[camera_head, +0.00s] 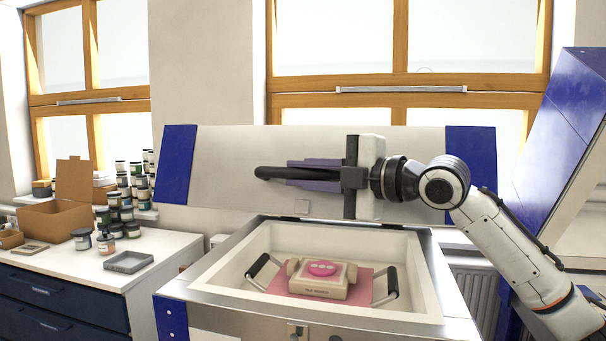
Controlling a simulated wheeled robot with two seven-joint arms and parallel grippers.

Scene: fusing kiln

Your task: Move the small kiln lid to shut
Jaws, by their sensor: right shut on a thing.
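The small kiln (205,292) stands in front of me with its pale chamber open to view. Its lid (235,150), a pale panel with blue ends, stands raised behind the chamber. My right gripper (292,173) reaches in from the right, shut on the black bar handle (266,173) in front of the lid. The gripper hides part of the handle and lid. Inside the chamber, a cream block with a pink top (320,279) sits on a pink sheet (280,283). My left gripper is out of view.
Two black-gripped handles, left (258,265) and right (391,282), flank the block. At left, a counter (175,250) holds a cardboard box (50,222), several jars and a grey tray (128,262). A large blue-edged panel (560,120) slopes at right.

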